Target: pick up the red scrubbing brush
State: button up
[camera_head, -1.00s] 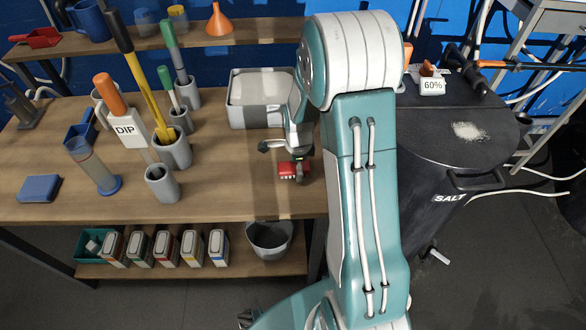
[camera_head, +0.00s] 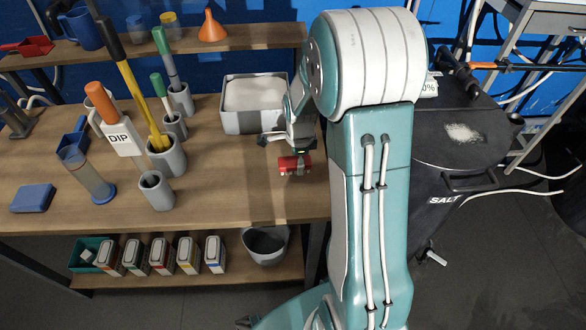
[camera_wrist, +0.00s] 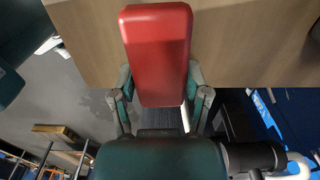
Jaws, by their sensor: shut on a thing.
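The red scrubbing brush (camera_head: 294,164) is at the lower end of my arm, over the right part of the wooden bench. In the wrist view the red brush (camera_wrist: 157,50) fills the upper middle, with my gripper's (camera_wrist: 158,98) two fingers closed on its sides. In the head view my gripper (camera_head: 291,152) is just above the brush, partly hidden by its own linkage. I cannot tell clearly how far the brush is above the bench top.
A grey tub of white powder (camera_head: 223,118) stands behind the gripper. Grey cups holding tools, including a grey holder (camera_head: 156,192), stand to the left. A blue sponge (camera_head: 32,198) lies far left. The black salt barrel (camera_head: 470,150) is at the right. The bench front (camera_head: 235,195) is clear.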

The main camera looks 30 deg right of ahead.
jog(key=d+r, duration=0.1)
jog(key=s+r, duration=0.1)
jog(key=r, duration=0.1)
jog(key=s+d+r, duration=0.1)
jog(key=shift+s+d+r, duration=0.2)
jog(key=shift+d, duration=0.15)
jog(key=s+d+r, duration=0.3)
jog(key=s+d, duration=0.3)
jog(key=shift+d+r, duration=0.2)
jog(key=shift+r, duration=0.15)
jog(key=shift+s, duration=0.1)
jog(key=o, duration=0.6)
jog(key=shift+c, duration=0.2)
jog(key=c, duration=0.4)
